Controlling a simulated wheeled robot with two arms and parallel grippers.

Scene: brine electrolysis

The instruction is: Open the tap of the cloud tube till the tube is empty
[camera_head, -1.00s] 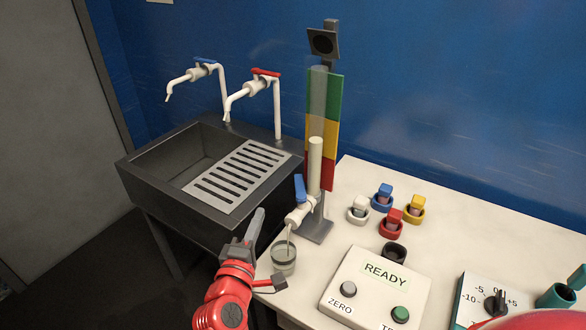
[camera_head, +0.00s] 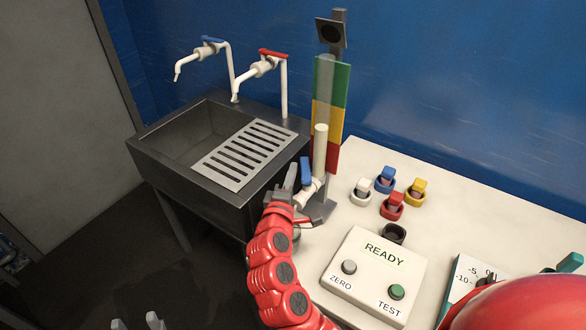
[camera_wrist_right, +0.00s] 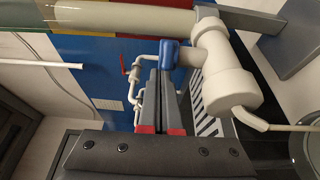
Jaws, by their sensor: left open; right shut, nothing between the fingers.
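The cloud tube (camera_head: 320,150) stands upright before a green, yellow and red scale (camera_head: 341,100); its pale liquid column reaches the yellow band. Its tap has a blue handle (camera_head: 306,171), pointing up along the tube. The handle shows in the right wrist view (camera_wrist_right: 168,52), with the white tap body (camera_wrist_right: 228,82) and spout. My right gripper (camera_head: 290,175) is shut and empty, its tips close beside the handle; I cannot tell whether they touch. A glass beaker (camera_wrist_right: 307,150) is by the spout, mostly hidden by my right arm in the head view. My left gripper (camera_head: 137,322) is open, low at the left.
A dark sink (camera_head: 180,140) with a slotted drainer (camera_head: 246,153) and two white taps lies left of the tube. Several coloured holders, a black ring (camera_head: 394,233) and the READY panel (camera_head: 374,275) stand on the white table to the right.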

